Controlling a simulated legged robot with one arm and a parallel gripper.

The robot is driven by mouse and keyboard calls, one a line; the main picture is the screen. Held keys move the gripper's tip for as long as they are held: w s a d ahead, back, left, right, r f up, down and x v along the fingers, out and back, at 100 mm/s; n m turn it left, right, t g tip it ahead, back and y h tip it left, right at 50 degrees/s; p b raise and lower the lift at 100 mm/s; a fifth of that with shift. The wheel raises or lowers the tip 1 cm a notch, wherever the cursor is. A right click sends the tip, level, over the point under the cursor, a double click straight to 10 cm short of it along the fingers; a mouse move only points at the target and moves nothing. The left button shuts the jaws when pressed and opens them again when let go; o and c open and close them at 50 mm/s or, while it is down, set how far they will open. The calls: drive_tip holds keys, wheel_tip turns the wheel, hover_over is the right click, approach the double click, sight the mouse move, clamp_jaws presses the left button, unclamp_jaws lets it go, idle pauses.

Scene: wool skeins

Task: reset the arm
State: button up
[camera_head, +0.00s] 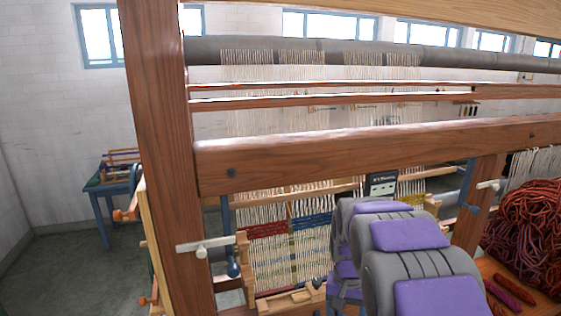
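My arm's grey and purple links rise at the lower middle of the head view, in front of the loom. My gripper cannot be made out in this view. Reddish-brown wool skeins (530,228) lie heaped at the right edge, to the right of my arm and apart from it in the picture. Narrow red and purple yarn pieces (512,291) lie on a wooden surface (487,268) below the heap.
A large wooden loom fills the view, with a thick upright post (160,130) at left and a heavy crossbeam (370,150) behind my arm. Pale warp threads and woven cloth (270,262) hang beyond. A blue table (107,189) stands at far left, with open floor nearby.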

drive_tip(key=s+a+n+g+b, duration=0.1)
drive_tip(key=s+n+b, duration=0.1)
drive_tip(key=s, duration=3.1)
drive_tip(key=shift+s+a+r+n+b, duration=0.2)
drive_tip(key=shift+s+a+n+b, duration=0.15)
drive_tip(key=shift+n, duration=0.35)
drive_tip(key=shift+d, duration=0.1)
drive_tip(key=shift+c, duration=0.4)
